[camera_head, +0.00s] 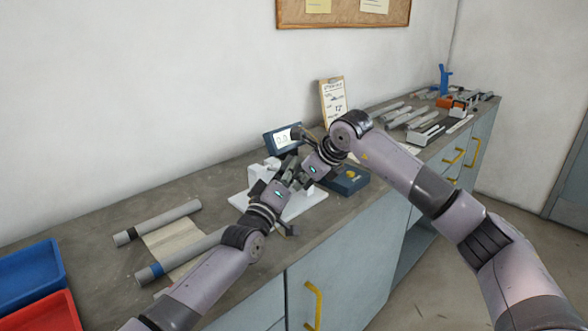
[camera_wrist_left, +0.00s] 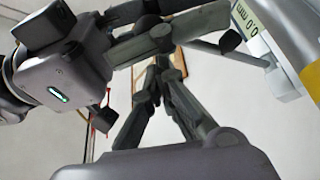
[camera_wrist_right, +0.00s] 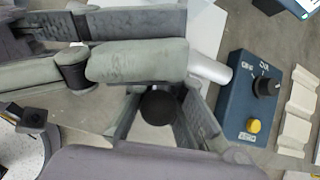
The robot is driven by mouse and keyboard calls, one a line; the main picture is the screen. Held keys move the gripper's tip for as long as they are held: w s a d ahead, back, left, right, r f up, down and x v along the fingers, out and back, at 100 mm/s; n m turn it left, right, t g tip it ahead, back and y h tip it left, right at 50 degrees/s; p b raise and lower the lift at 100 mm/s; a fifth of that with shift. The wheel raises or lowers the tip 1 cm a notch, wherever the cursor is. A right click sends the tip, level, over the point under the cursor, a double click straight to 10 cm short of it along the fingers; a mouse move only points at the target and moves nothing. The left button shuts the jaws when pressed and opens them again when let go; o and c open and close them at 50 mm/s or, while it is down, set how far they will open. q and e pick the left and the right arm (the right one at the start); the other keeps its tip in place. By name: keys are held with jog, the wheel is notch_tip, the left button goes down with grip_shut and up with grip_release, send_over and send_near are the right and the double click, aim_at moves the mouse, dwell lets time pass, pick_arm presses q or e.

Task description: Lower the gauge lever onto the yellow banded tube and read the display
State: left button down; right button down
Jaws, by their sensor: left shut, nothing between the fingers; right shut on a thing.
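The gauge's display (camera_head: 283,138) stands behind the white jig base (camera_head: 305,203); it also shows in the left wrist view (camera_wrist_left: 252,22), reading 0.0 mm. My right gripper (camera_head: 297,181) is over the jig, shut on a black round knob (camera_wrist_right: 158,106), apparently the gauge lever's. My left gripper (camera_head: 288,165) is shut and empty, close beside the right one; its fingers (camera_wrist_left: 163,66) meet in the left wrist view.
A blue control box (camera_head: 348,181) with a yellow button stands right of the jig. Grey tubes, one with a blue band (camera_head: 150,273), lie at left near blue (camera_head: 30,272) and red (camera_head: 45,315) trays. A clipboard (camera_head: 334,100) stands behind. Tools and parts crowd the bench's far end.

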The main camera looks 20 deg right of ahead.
pick_arm(q)
jog(key=shift+s+d+f, duration=0.15)
jog(key=shift+s+f, duration=0.05)
jog(key=shift+s, duration=0.05)
pick_arm(e)
jog(key=shift+a+f, duration=0.1)
jog(key=shift+a, duration=0.15)
